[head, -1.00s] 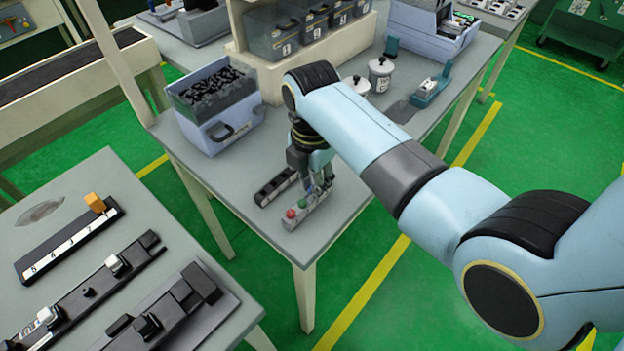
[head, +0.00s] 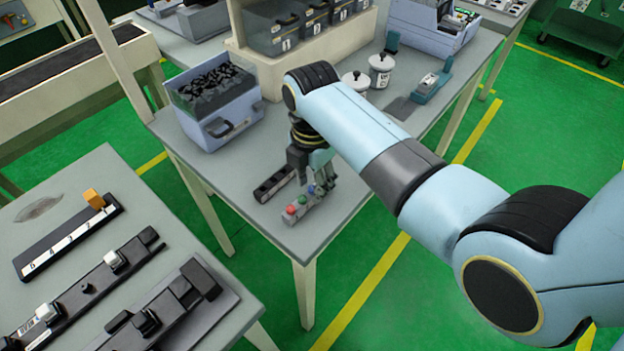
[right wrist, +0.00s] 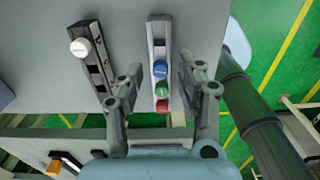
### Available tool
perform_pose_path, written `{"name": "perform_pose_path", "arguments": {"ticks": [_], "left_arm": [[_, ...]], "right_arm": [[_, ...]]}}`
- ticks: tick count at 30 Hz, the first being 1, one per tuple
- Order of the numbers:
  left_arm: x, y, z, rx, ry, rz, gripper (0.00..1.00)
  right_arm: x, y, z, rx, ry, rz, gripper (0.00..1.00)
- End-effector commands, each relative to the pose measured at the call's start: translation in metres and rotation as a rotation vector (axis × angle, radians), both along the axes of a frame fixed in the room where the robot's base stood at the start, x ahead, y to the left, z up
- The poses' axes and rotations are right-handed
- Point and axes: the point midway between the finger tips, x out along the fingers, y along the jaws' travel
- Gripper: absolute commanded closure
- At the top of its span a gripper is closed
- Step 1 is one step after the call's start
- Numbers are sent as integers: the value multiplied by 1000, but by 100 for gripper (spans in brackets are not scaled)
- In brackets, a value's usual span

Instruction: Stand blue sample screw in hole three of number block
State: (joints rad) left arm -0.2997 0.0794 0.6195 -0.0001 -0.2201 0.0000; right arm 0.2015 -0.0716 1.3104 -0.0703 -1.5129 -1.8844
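The blue sample screw (head: 311,190) stands in a row with a green screw (head: 302,200) and a red screw (head: 291,211) in a light-sided block (head: 318,200) near the table's front corner. In the right wrist view the blue screw (right wrist: 160,68) is farthest along that row. My right gripper (right wrist: 159,78) is open, with one finger on each side of the block, apart from the screw. A dark slotted block (head: 272,186) lies parallel to the left, with a white-topped piece (right wrist: 80,47) on it. No hole numbers are readable on either block. My left gripper is out of view.
A blue bin (head: 212,105) of dark clips stands behind on the same table, with two white lidded pots (head: 381,68) farther right. The near left table (head: 85,185) carries a numbered strip (head: 68,238) and dark rails. Bare tabletop surrounds the blocks.

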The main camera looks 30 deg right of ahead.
Motion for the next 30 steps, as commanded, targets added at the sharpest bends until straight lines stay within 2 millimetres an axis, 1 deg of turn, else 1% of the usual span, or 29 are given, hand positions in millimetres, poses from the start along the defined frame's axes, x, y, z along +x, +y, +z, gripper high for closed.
{"name": "perform_pose_path", "arguments": {"ticks": [8, 11, 14, 21, 24, 27, 30], "left_arm": [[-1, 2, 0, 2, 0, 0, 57], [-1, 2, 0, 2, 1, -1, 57], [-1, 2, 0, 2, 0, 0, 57], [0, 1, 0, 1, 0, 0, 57], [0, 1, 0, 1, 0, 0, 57], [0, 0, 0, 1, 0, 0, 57], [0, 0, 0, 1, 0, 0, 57]], "right_arm": [[0, 0, 0, 0, 0, 0, 58], [1, 0, 6, 1, -2, 0, 58], [1, 0, 20, 1, -5, 0, 58], [1, 0, 74, 0, -4, 0, 58], [1, 0, 94, 0, -3, -1, 58], [1, 0, 108, 0, -2, -1, 58], [1, 0, 116, -1, -1, 0, 58]]}}
